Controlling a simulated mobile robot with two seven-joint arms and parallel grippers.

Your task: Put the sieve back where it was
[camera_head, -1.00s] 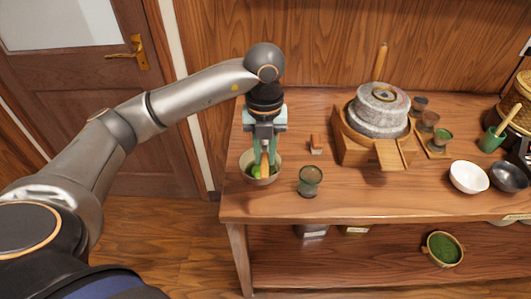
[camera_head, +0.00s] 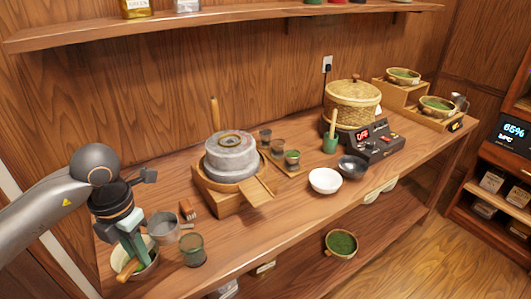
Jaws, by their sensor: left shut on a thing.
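The sieve (camera_head: 163,228) shows as a grey cup with a small hook on its right. A tan handle (camera_head: 126,271) lies in line with it, on the near side of my left gripper. My left gripper (camera_head: 138,252) points down at the left end of the table and is shut on the sieve's handle. A pale bowl (camera_head: 148,273) with something green inside stands below the gripper, partly hidden by the fingers and handle. I cannot tell whether the sieve touches the table or the bowl. My right gripper is out of view.
A green cup (camera_head: 193,250) and a small brush (camera_head: 187,210) stand close by the sieve. A stone mill (camera_head: 231,157) on a wooden base is further right. A white bowl (camera_head: 325,181), dark bowl (camera_head: 353,167) and lidded basket (camera_head: 352,105) follow. The front table strip is partly free.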

